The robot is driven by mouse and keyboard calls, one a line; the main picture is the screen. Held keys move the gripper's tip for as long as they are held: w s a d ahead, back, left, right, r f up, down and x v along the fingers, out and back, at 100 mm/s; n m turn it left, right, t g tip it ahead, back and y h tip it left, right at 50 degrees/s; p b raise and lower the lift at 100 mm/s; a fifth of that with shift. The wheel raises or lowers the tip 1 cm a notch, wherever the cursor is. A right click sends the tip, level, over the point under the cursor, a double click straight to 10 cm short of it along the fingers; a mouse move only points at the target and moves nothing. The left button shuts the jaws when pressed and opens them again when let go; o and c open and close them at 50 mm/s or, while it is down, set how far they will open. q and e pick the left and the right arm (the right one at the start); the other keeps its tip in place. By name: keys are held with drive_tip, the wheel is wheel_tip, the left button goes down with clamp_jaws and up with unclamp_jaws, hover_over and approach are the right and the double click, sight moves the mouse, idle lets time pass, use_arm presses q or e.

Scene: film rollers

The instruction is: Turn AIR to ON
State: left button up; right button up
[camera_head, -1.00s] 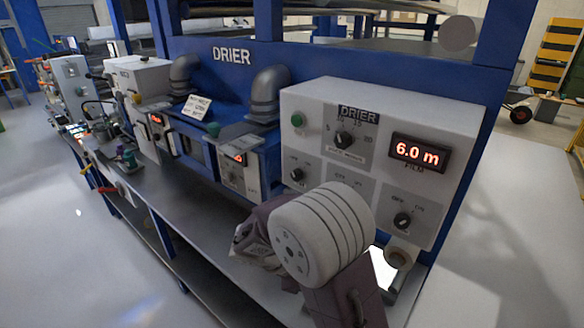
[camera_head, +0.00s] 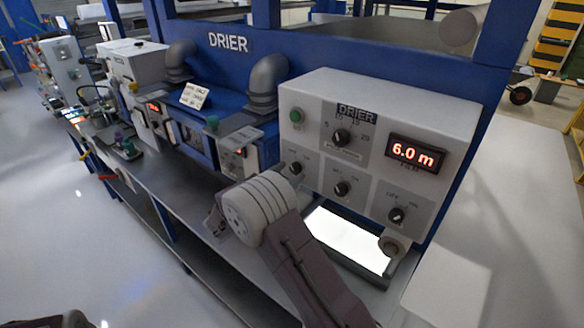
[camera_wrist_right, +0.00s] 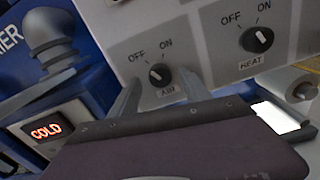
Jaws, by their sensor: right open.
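The AIR knob (camera_wrist_right: 159,74) is a black round dial with OFF at its upper left and ON at its upper right. I cannot tell for sure which way its mark points. It is the left of the lower knobs (camera_head: 296,168) on the drier's white panel (camera_head: 455,112) in the head view. My right gripper (camera_wrist_right: 160,82) is open, with its two fingers on either side below the AIR knob; contact is not visible. In the head view the right wrist hides its fingers. My left gripper does not show.
The HEAT knob (camera_wrist_right: 257,39) is right of AIR. A third knob (camera_head: 397,215), the 6.0 m display (camera_head: 414,153) and a green button (camera_head: 297,115) share the panel. A box with a COLD display (camera_wrist_right: 47,130) stands left. A lit white plate (camera_head: 348,240) lies below.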

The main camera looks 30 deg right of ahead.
drive_tip(key=shift+x, duration=1.1)
clamp_jaws()
drive_tip(key=shift+f+m+b, duration=0.15)
drive_tip(key=shift+m+b, duration=0.25)
drive_tip(key=shift+b, duration=0.2)
drive_tip(key=m+b, duration=0.9)
drive_tip(key=b, duration=0.6)
drive_tip(key=shift+f+b, duration=0.15)
drive_tip(key=shift+b, duration=0.15)
drive_tip(key=shift+r+m+b, duration=0.25)
drive_tip(key=shift+m+b, duration=0.95)
drive_tip(key=shift+b, duration=0.05)
unclamp_jaws()
